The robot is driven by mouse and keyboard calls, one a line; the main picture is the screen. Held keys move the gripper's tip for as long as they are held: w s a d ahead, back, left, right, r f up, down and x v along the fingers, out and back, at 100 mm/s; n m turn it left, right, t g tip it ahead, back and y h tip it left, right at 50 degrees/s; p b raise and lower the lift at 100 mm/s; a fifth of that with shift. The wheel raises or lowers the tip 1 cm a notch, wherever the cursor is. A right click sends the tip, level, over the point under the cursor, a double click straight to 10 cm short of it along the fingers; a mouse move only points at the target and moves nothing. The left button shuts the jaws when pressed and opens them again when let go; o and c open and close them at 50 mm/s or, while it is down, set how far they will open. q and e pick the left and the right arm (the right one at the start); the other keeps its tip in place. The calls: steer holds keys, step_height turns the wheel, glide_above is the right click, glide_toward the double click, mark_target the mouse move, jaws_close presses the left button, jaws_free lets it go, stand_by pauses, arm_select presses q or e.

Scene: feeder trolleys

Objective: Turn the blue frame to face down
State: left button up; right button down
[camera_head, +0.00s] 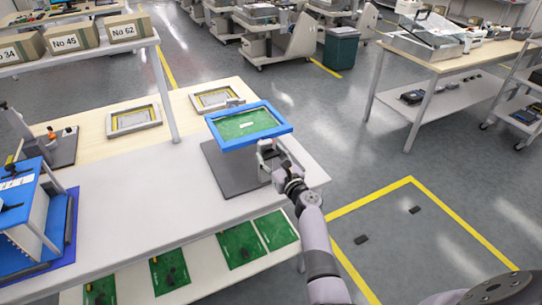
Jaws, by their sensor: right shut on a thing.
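The blue frame (286,129) is a rectangular frame around a green board (246,123). It is roughly level, above a dark grey plate (222,172) at the right end of the workbench. My right gripper (268,150) is shut on the near edge of the blue frame, with its arm coming up from the lower right. The fingertips are partly hidden by the frame. I cannot tell whether the frame touches the stand beneath it. My left gripper is not in view.
Grey frames (134,119) lie on the wooden part of the bench. A blue rack (28,212) stands at the left. Numbered boxes (75,38) sit on a raised shelf. Green boards (237,243) lie on the lower shelf. The floor at right is mostly clear.

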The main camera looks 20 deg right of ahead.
steer(key=shift+f, duration=0.15)
stand_by(0.3)
steer(key=c, duration=0.7)
jaws_free()
steer(key=s, duration=1.2)
steer(key=shift+d, duration=0.2)
